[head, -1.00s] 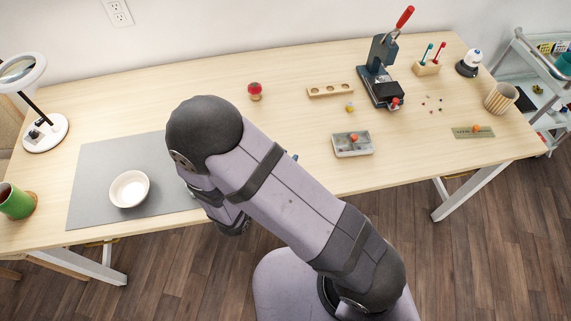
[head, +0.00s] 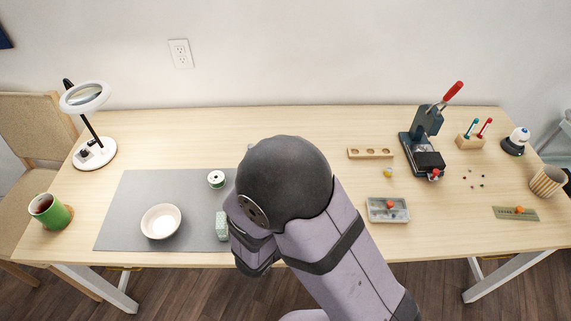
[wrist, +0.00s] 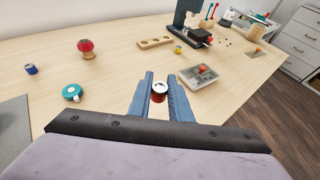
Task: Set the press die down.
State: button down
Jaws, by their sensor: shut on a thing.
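My gripper (wrist: 160,88) shows in the wrist view with two blue fingers shut on the press die (wrist: 159,95). The die is a small red cylinder with a pale, ringed top, held roughly upright between the fingers. Bare table lies around and beyond it; I cannot tell whether its base touches the wood. In the head view my arm hides both gripper and die. A wooden rack with round holes (head: 370,153) stands on the table, also seen ahead in the wrist view (wrist: 155,43). A small yellow piece (head: 388,172) is beside it.
A grey compartment tray (head: 388,215) with an orange-topped thing lies right of my gripper. The lever press (head: 425,150) stands behind it. A red pincushion (wrist: 86,46), a blue spool (wrist: 31,69) and a teal round thing (wrist: 72,92) are left. Bare wood lies between.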

notch_tip(320, 180, up, 4)
jog(key=shift+r, duration=0.1)
jog(key=w+a+f+n+t+y+b, duration=0.1)
jog(key=w+a+f+n+y+b, duration=0.15)
jog(key=w+a+b, duration=0.4)
jog(key=w+a+f+n+t+y+b, duration=0.1)
jog(key=w+a+f+b, duration=0.2)
jog(key=w, duration=0.7)
jog(key=w+a+r+n+t+y+b, duration=0.1)
jog(key=w+a+r+n+y+b, duration=0.15)
jog(key=w, duration=0.55)
jog(key=w+a+r+n+y+b, duration=0.1)
jog(key=w+r+n+y+b, duration=0.15)
jog(key=w, duration=0.55)
jog(key=shift+m, duration=0.25)
jog(key=shift+s+d+f+b, duration=0.15)
jog(key=shift+f+b, duration=0.1)
jog(key=shift+f, duration=3.4)
jog(key=shift+s+d+f+b, duration=0.1)
jog(key=shift+f+b, duration=0.15)
jog(key=shift+f, duration=3.4)
jog(key=shift+f, duration=0.15)
jog(key=c, duration=1.6)
grip_release()
jog(key=shift+r, duration=0.2)
